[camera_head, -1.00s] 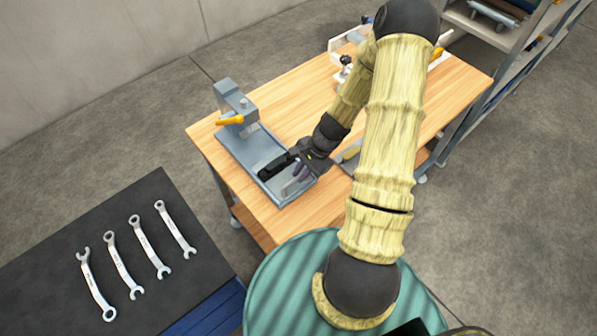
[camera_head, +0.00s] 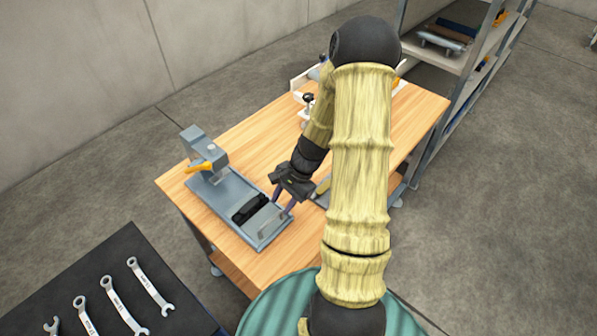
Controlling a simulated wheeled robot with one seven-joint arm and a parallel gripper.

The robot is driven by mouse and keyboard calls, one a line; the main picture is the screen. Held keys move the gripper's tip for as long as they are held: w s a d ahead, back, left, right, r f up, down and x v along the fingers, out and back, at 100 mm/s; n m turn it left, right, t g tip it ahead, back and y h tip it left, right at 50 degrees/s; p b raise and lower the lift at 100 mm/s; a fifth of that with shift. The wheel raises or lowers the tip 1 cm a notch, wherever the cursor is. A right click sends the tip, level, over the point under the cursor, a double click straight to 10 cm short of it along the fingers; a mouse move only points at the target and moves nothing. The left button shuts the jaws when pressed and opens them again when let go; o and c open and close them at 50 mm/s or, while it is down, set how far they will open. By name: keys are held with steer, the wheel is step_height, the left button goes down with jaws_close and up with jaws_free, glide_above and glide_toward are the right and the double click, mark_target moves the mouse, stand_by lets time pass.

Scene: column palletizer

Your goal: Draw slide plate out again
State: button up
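A grey fixture (camera_head: 205,192) lies on the wooden table, with an upright post and an orange lever (camera_head: 200,167) at its far end. A black block (camera_head: 250,207) sits toward its near end. What looks like the slide plate's pale upright tab (camera_head: 271,222) stands just in front of the block. My gripper (camera_head: 284,203) is at the right side of this near end, pointing down. Its two fingers look apart, close to the tab. I see nothing held between them. Whether a finger touches the tab cannot be told.
The wooden table (camera_head: 415,115) has a white fixture with a black knob (camera_head: 308,98) farther back. A dark bench (camera_head: 75,265) with several wrenches is at lower left. A shelf rack (camera_head: 430,65) stands behind at right.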

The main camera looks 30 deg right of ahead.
steer(key=b+v, duration=0.1)
steer(key=v, duration=1)
steer(key=shift+d+r, duration=0.25)
steer(key=shift+r, duration=0.1)
steer(key=shift+w, duration=0.15)
steer(key=s+a+r+n+t+h, duration=0.1)
steer(key=s+a+r+n+h, duration=0.1)
steer(key=a+n, duration=0.4)
steer(key=s+a+r+n+t+h, duration=0.1)
steer(key=s+a+r+n+h, duration=0.1)
steer(key=s+a+n, duration=0.3)
steer(key=a+n+h, duration=0.1)
steer(key=a+n, duration=0.1)
steer(key=n, duration=0.1)
steer(key=shift+s+a+r, duration=0.15)
steer(key=shift+a+r, duration=0.05)
steer(key=shift+r, duration=0.05)
stand_by(1.5)
